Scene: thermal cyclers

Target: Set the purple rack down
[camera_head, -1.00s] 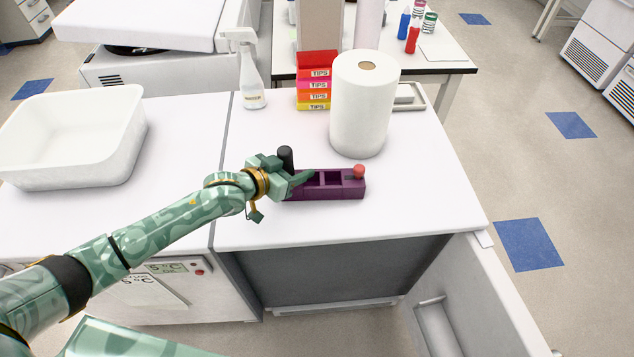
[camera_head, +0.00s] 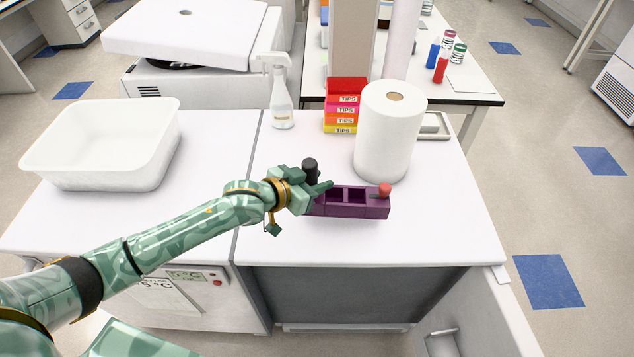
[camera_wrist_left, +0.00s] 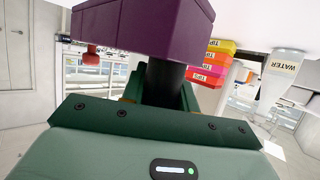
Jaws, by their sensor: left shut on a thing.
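The purple rack (camera_head: 350,210) is over the front middle of the white counter (camera_head: 430,235), roughly level. A black-topped piece (camera_head: 310,166) stands at its left end and a red round-topped piece (camera_head: 385,190) at its right end. My left gripper (camera_head: 316,192) is shut at the rack's left end and holds it. In the left wrist view the rack (camera_wrist_left: 150,22) fills the top, close to the gripper. I cannot tell whether its underside touches the counter. My right gripper is not in view.
A paper roll (camera_head: 389,130) stands just behind the rack. A white tub (camera_head: 105,150) is on the left. Counter in front and to the right of the rack is clear.

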